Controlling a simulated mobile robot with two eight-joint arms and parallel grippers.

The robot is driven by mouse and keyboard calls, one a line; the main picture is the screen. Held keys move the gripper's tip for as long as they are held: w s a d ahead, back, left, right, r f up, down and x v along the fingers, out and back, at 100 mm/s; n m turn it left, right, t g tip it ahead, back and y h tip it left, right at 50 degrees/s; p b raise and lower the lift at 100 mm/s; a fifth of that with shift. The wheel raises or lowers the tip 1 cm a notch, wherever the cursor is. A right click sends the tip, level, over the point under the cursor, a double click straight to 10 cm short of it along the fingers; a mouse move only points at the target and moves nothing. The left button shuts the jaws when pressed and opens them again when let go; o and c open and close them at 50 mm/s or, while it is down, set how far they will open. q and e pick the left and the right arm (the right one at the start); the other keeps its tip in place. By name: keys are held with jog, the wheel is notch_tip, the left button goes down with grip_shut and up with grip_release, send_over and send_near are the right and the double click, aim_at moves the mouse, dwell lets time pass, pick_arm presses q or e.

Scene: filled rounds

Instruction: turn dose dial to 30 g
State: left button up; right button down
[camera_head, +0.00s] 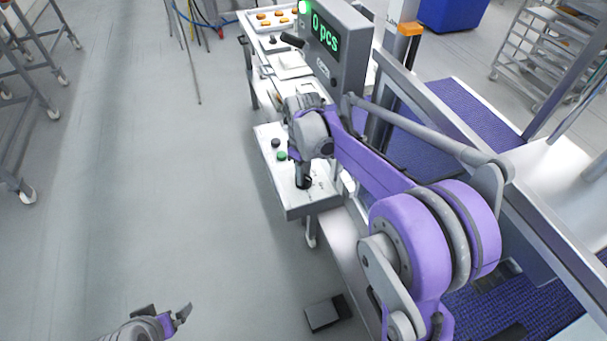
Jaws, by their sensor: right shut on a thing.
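The white control box (296,211) stands at the near end of the machine's bench, with a black button and a green button (282,156) on its top. The dose dial (306,184) is a small dark knob on the same top, partly hidden by my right gripper. My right gripper (302,178) points down from above and is shut on the dial. The scale marks beside it are too small to read. My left gripper (166,314) is at the bottom left, low over the floor, with its fingers apart and nothing between them.
A grey display (338,48) reads "0 pcs" in green. A tray (272,18) with orange-brown pieces is at the far end of the bench. A purple conveyor belt (470,112) runs along the right. A dark pedal-like box (328,314) lies on the floor.

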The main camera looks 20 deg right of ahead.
jog(key=shift+n, duration=0.6)
jog(key=c, duration=0.7)
grip_release()
notch_tip(320, 180, up, 8)
jog(key=shift+f, duration=0.2)
